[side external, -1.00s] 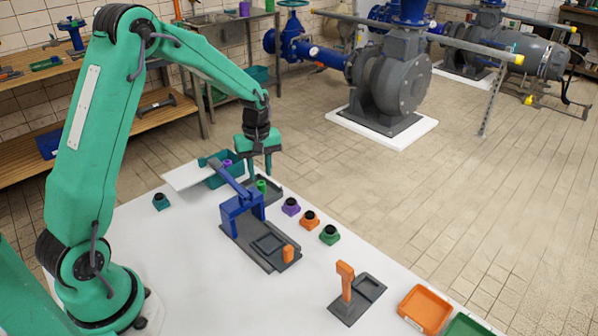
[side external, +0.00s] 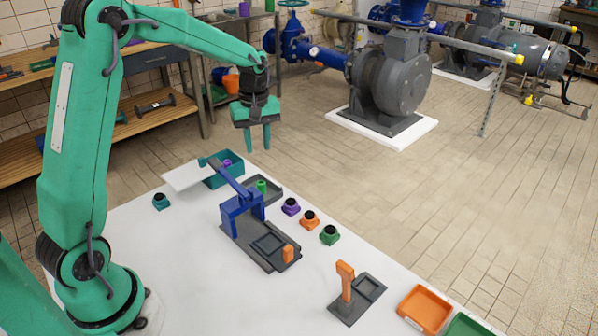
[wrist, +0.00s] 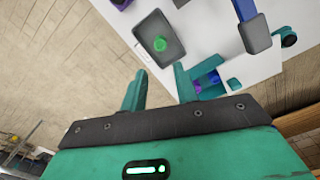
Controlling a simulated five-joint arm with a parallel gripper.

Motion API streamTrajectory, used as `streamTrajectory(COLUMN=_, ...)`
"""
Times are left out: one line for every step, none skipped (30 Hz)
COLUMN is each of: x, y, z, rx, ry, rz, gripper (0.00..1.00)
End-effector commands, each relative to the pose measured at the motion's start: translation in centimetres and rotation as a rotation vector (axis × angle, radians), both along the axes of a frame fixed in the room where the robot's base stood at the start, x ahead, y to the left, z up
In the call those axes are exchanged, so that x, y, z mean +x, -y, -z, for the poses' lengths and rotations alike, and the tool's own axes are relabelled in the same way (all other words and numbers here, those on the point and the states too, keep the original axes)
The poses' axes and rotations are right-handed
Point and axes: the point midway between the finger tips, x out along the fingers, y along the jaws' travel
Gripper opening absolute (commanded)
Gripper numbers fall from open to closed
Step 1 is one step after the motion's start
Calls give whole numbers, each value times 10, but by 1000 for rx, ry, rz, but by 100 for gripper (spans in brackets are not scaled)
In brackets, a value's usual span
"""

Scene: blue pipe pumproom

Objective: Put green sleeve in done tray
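The green sleeve (side external: 262,186) stands in a shallow dark grey tray (side external: 274,191) behind the blue stand. In the wrist view, the green sleeve (wrist: 160,44) is inside the rim of that tray (wrist: 178,55), apart from the fingers. My gripper (side external: 257,148) is open and empty, raised above and behind the tray. The gripper (wrist: 159,80) shows its two fingers apart in the wrist view, with nothing between them. No label reading "done" can be made out on any tray.
A teal bin (side external: 236,178) holding purple pieces is left of the dark tray. A blue stand (side external: 236,216) with a raised arm is in front. Purple (side external: 291,206), orange (side external: 309,219) and green (side external: 329,235) black-topped blocks are to the right. An orange tray (side external: 424,309) is front right.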

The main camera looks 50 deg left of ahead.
Motion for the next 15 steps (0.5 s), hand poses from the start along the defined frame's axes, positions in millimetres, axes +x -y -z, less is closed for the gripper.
streamTrajectory(x=0, y=0, z=0, rx=0, ry=0, rz=0, gripper=30)
streamTrajectory(x=0, y=0, z=0, rx=0, ry=0, rz=0, gripper=30)
streamTrajectory(x=0, y=0, z=0, rx=0, ry=0, rz=0, gripper=30)
streamTrajectory(x=0, y=0, z=0, rx=0, ry=0, rz=0, gripper=30)
streamTrajectory(x=0, y=0, z=0, rx=0, ry=0, rz=0, gripper=30)
streamTrajectory(x=0, y=0, z=0, rx=0, ry=0, rz=0, gripper=30)
streamTrajectory(x=0, y=0, z=0, rx=0, ry=0, rz=0, gripper=30)
streamTrajectory(x=0, y=0, z=0, rx=0, ry=0, rz=1, gripper=30)
streamTrajectory(x=-1, y=1, z=-1, rx=1, ry=1, rz=3, gripper=30)
streamTrajectory(x=-1, y=1, z=-1, rx=1, ry=3, rz=6, gripper=30)
streamTrajectory(x=-2, y=2, z=-2, rx=1, ry=5, rz=10, gripper=30)
streamTrajectory(x=-3, y=3, z=-4, rx=2, ry=7, rz=19, gripper=30)
streamTrajectory(x=-4, y=4, z=-6, rx=3, ry=11, rz=27, gripper=30)
streamTrajectory(x=-5, y=5, z=-9, rx=4, ry=16, rz=36, gripper=30)
streamTrajectory(x=-7, y=8, z=-13, rx=7, ry=23, rz=51, gripper=30)
